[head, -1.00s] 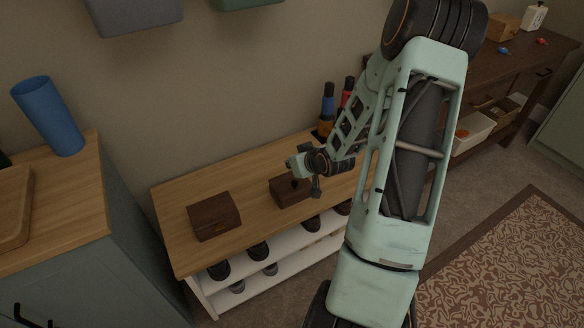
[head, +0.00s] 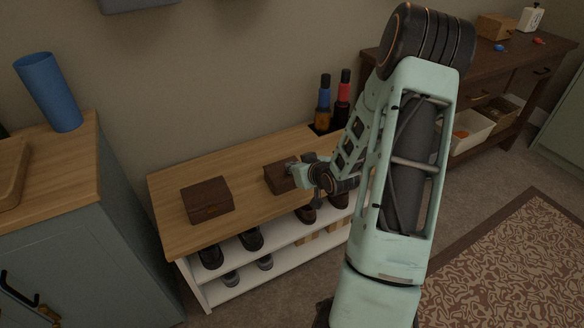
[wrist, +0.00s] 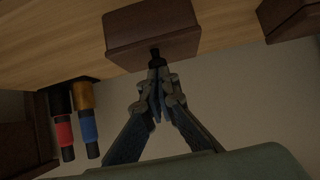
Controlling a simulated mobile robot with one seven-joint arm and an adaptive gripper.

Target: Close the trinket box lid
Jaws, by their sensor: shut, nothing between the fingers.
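Two dark brown wooden boxes stand on the wooden bench top; I cannot tell by looks which is the trinket box. The right box (head: 278,180) is beside my gripper (head: 294,168), and its top looks down, though my gripper partly covers it. In the wrist view this box (wrist: 150,22) is straight ahead of my gripper (wrist: 157,58). The fingers are shut and empty, their tips at the box's near edge; whether they touch it is unclear. The left box (head: 207,200) looks shut and stands apart from my gripper; its corner also shows in the wrist view (wrist: 290,18).
Two dark bottles with blue (head: 323,98) and red (head: 343,95) bands stand at the bench's back right, near my arm. Shoes (head: 252,238) sit on the white shelf below. A cabinet with a blue cup (head: 48,92) is at left. Bare bench top lies between the boxes.

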